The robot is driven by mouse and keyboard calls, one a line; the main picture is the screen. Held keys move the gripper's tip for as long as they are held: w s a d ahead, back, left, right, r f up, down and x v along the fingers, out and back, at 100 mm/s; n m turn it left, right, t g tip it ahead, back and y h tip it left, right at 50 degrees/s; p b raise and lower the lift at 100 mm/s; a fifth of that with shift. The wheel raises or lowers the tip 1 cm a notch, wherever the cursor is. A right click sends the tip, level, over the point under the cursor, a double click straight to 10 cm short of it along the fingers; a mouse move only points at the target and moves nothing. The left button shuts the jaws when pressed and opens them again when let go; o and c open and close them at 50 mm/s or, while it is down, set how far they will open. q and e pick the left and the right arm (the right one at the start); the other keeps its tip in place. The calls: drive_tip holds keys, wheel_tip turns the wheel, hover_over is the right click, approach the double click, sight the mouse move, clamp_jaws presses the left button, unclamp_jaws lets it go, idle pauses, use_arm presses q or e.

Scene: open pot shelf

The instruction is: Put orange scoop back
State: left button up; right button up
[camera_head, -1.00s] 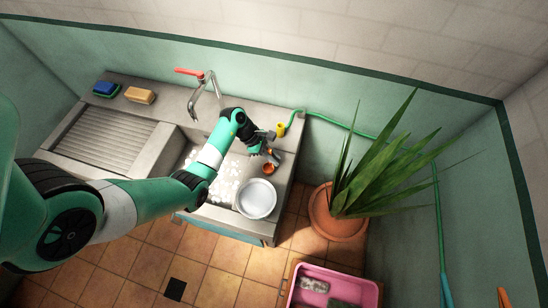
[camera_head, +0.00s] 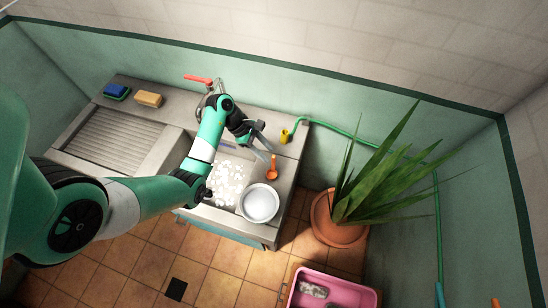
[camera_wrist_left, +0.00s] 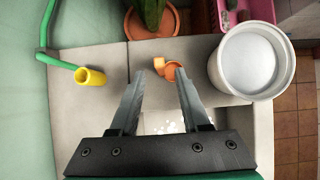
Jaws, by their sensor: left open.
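The orange scoop (camera_head: 272,172) lies on the right-hand ledge of the sink counter, just behind the white bucket. Its handle points toward the back wall in the head view. In the left wrist view the scoop (camera_wrist_left: 174,70) shows just beyond the fingertips, with a paler orange end beside it. My left gripper (camera_head: 264,139) is open and empty, above the sink's right part, behind and left of the scoop. Its two fingers (camera_wrist_left: 160,75) are spread wide in the wrist view. No contact with the scoop shows. My right gripper is not in view.
The white bucket (camera_head: 260,203) stands at the counter's front right. A yellow hose end (camera_head: 285,136) with green hose is at the back right. The tap (camera_head: 210,88) is behind my arm. A potted plant (camera_head: 336,222) and pink tub (camera_head: 333,290) stand right of the counter.

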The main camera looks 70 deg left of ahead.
use_arm(q)
drive_tip(key=v, duration=0.3)
drive_tip(key=shift+s+r, duration=0.1)
drive_tip(key=shift+r, duration=0.1)
